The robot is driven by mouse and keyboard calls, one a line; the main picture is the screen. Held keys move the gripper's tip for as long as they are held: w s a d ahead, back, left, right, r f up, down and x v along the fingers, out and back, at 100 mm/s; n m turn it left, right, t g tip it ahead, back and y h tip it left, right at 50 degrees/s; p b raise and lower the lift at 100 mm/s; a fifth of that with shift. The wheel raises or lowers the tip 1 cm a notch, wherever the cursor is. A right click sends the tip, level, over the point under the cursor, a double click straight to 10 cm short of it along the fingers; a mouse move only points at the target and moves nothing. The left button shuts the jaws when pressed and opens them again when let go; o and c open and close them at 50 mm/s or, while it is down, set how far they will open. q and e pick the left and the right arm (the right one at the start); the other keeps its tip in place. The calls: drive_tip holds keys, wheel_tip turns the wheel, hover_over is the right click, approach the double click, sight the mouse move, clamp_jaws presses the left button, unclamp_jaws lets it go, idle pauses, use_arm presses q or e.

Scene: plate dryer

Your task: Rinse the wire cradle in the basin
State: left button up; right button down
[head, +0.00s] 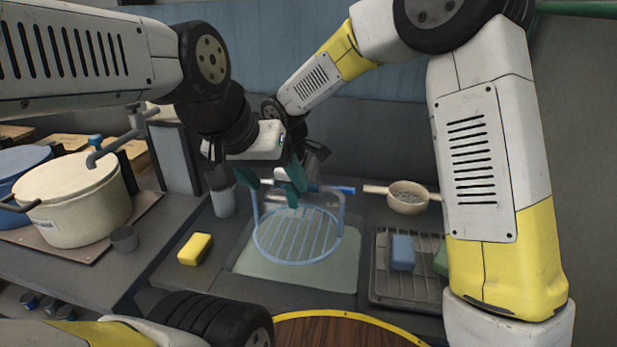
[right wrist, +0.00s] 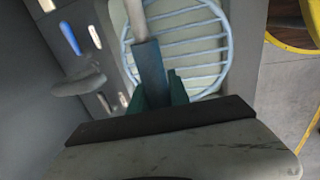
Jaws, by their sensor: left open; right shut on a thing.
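The wire cradle (head: 297,252) is a pale blue round wire grid with a raised handle. It appears upright over the pale basin (head: 258,268) in the head view; whether it touches the bottom cannot be told. My right gripper (right wrist: 155,82) is shut on the cradle's handle (right wrist: 136,20) in the right wrist view, with the cradle's grid (right wrist: 205,45) beyond it. In the head view the right gripper is mostly hidden behind the hands. My left gripper (head: 274,182) is open, its teal fingers above and in front of the handle.
A yellow sponge (head: 195,249) lies left of the basin. A grey cup (head: 223,200) stands behind it. A large cream pot (head: 72,205) stands at left. At right are a rack (head: 380,290) with a blue block (head: 402,252) and a small pan (head: 408,203).

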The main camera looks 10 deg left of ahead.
wheel_tip(320, 180, down, 15)
idle(1.3)
drive_tip(key=shift+d, duration=0.15)
drive_tip(key=shift+a, duration=2.2)
drive_tip(key=shift+d, duration=2.05)
idle(1.5)
